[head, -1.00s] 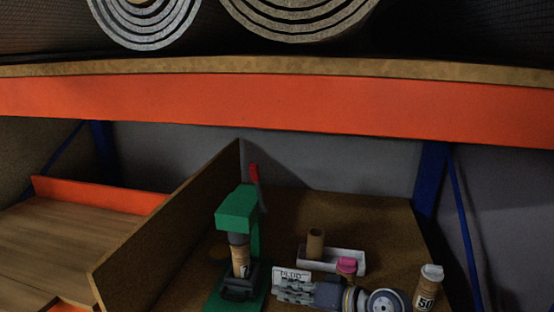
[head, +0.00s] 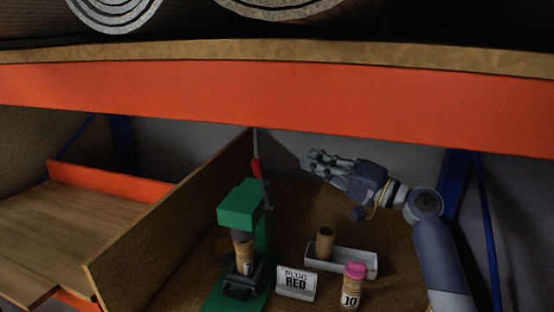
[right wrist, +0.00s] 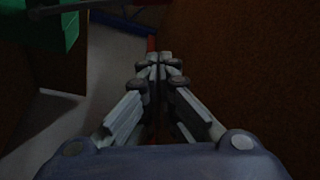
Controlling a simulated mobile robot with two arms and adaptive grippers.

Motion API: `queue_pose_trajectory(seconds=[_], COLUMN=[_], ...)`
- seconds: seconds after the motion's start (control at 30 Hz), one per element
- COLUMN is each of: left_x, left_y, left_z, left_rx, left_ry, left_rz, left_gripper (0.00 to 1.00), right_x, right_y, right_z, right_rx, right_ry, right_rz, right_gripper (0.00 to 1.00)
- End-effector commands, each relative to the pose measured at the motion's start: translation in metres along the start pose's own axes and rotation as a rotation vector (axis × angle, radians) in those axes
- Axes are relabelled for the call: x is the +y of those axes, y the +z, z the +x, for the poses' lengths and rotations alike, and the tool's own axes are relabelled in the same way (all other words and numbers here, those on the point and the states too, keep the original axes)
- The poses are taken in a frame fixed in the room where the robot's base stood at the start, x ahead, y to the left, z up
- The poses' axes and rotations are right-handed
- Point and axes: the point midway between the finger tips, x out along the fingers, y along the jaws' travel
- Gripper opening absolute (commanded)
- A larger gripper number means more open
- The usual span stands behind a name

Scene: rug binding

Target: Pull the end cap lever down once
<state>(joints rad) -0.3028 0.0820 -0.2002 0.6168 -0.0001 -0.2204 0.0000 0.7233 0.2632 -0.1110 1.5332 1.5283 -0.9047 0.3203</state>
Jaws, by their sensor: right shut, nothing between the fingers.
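The green press (head: 240,205) stands on the lower shelf beside the wooden divider. Its lever, with a red handle (head: 256,168), points up behind the press head. A cardboard tube (head: 243,257) stands upright under the press head. My right gripper (head: 318,165) is right of the lever, its fingers pointing left, with a gap between them in the head view. In the right wrist view it is shut and empty (right wrist: 158,68). A red strip (right wrist: 151,44) shows just beyond the fingertips, and part of the green press (right wrist: 55,30) is at upper left. My left gripper is not in view.
A white tray (head: 358,264) with a brown tube (head: 325,242), a "PLUG RED" sign (head: 296,282) and a pink-capped tube (head: 353,284) stand right of the press. The wooden divider (head: 165,225) is at left. An orange beam (head: 280,98) crosses above.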

Motion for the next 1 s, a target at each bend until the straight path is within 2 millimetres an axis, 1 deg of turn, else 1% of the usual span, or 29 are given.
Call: queue_pose_trajectory(seconds=[0.07, 0.17, 0.27, 0.5, 0.67, 0.7, 0.8, 1.0], left_x=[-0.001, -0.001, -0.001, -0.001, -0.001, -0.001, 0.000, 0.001], left_y=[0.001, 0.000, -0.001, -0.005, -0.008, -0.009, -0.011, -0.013], left_z=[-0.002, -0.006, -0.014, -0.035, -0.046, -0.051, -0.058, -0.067], left_rx=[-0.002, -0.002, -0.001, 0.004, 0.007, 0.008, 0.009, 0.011], left_ry=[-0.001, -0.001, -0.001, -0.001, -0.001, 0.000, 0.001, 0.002], left_rz=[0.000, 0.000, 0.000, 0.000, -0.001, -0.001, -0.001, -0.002], left_gripper=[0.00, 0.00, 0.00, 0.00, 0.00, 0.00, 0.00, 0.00], right_x=[-0.001, -0.002, -0.003, -0.004, -0.003, -0.001, -0.001, 0.000], right_y=[0.000, -0.001, -0.001, -0.001, 0.000, 0.007, 0.018, 0.034], right_z=[0.002, 0.011, 0.027, 0.077, 0.105, 0.099, 0.094, 0.088], right_rx=[0.000, -0.001, -0.002, -0.002, -0.002, -0.002, -0.002, -0.001], right_ry=[0.000, 0.000, 0.000, 0.000, 0.001, 0.004, 0.004, 0.003], right_rz=[0.000, 0.001, 0.003, 0.003, 0.002, 0.002, 0.000, 0.000], right_gripper=[0.00, 0.00, 0.00, 0.00, 0.00, 0.00, 0.00, 0.00])
